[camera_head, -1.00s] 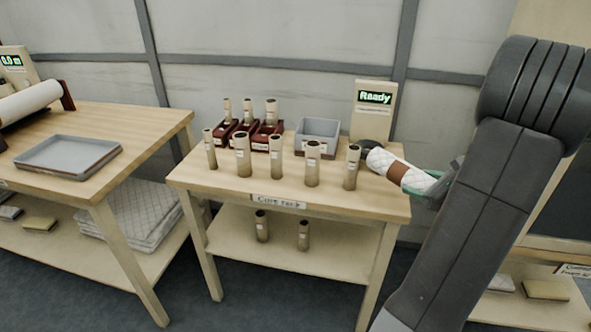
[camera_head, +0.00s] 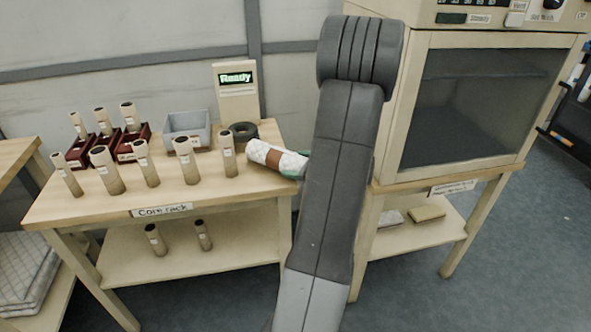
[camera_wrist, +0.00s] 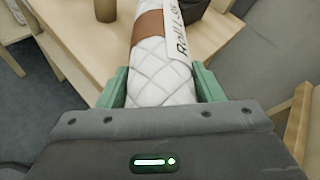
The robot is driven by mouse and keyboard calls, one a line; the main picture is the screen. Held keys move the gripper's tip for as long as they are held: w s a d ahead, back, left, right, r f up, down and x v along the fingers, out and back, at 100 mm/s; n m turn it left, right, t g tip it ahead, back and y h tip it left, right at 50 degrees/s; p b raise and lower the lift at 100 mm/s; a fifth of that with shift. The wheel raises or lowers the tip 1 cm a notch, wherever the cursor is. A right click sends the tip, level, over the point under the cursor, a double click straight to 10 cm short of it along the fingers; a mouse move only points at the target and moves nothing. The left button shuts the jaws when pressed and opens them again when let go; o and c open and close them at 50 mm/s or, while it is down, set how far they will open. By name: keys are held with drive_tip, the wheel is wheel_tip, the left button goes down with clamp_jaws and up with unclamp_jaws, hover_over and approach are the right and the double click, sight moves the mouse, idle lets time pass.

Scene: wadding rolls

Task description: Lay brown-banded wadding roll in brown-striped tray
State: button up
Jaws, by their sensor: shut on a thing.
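The brown-banded wadding roll (camera_head: 274,157) is white and quilted with a brown band around its middle. My gripper (camera_wrist: 162,88) is shut on it, with green fingers on both sides of its near end in the wrist view. The roll points away from the wrist, and a paper label lies along it. In the head view it is held out to the left of my arm, near the right end of the core rack table. My arm hides most of the gripper there. I see no brown-striped tray in the current views.
The core rack table (camera_head: 113,209) carries several upright cardboard tubes, dark red bins (camera_head: 132,146), a grey bin (camera_head: 187,130), a dark ring (camera_head: 243,131) and a "Ready" display (camera_head: 236,93). An oven-like cabinet (camera_head: 480,100) stands at right. Open floor lies at far right.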

drive_tip(key=shift+f, duration=0.8)
drive_tip(key=shift+f, duration=0.1)
drive_tip(key=o, duration=1)
drive_tip(key=shift+c, duration=0.2)
